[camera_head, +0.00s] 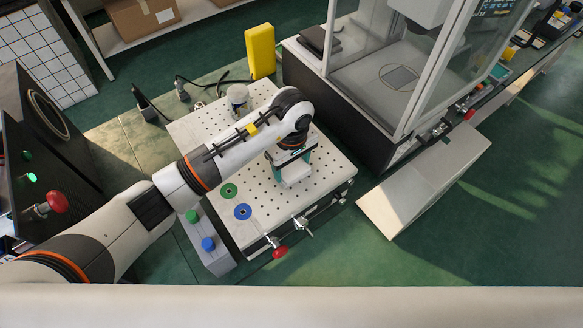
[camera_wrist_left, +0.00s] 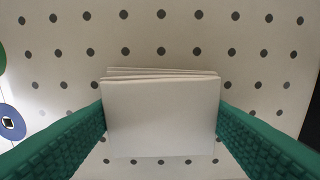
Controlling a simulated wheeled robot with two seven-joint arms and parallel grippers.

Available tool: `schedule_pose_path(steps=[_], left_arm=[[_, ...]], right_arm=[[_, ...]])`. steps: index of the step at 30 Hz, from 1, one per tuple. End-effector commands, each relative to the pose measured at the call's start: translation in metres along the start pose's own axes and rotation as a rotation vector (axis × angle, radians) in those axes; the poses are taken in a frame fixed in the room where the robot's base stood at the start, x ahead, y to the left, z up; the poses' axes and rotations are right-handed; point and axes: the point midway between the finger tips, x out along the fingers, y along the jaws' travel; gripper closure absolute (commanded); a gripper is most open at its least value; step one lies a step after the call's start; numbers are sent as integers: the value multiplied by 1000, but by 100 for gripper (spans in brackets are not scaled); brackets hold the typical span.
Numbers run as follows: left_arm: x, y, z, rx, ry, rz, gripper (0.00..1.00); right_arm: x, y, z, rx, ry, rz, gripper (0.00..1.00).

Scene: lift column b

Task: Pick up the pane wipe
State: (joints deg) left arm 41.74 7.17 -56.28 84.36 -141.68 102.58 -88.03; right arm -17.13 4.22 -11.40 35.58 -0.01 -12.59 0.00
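The pane wipe is a folded white stack of cloth, in the head view (camera_head: 294,173) on or just above the perforated white plate (camera_head: 325,172). It also fills the middle of the left wrist view (camera_wrist_left: 160,115). My left gripper (camera_head: 291,163) points down over it. In the left wrist view its green fingers (camera_wrist_left: 160,112) stand at the wipe's two side edges and appear to touch both. I cannot tell whether the wipe is clear of the plate. My right gripper is not in view.
A green disc (camera_head: 229,191) and a blue disc (camera_head: 243,212) lie on the plate. A metal cylinder (camera_head: 238,96) stands at its back, a yellow block (camera_head: 260,51) behind. A glass-walled cabinet (camera_head: 385,85) is to the right. A red knob (camera_head: 279,252) sits at the front edge.

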Motion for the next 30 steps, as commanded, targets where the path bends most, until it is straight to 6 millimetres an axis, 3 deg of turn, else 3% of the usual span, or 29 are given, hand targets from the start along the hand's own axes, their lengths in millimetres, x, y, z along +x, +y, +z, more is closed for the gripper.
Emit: schedule_pose_path(steps=[14, 30], left_arm=[[-3, 0, 1, 0, -1, -1, 56], [-92, 0, 1, 0, -2, -2, 56]], right_arm=[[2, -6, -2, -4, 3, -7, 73], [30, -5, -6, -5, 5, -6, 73]])
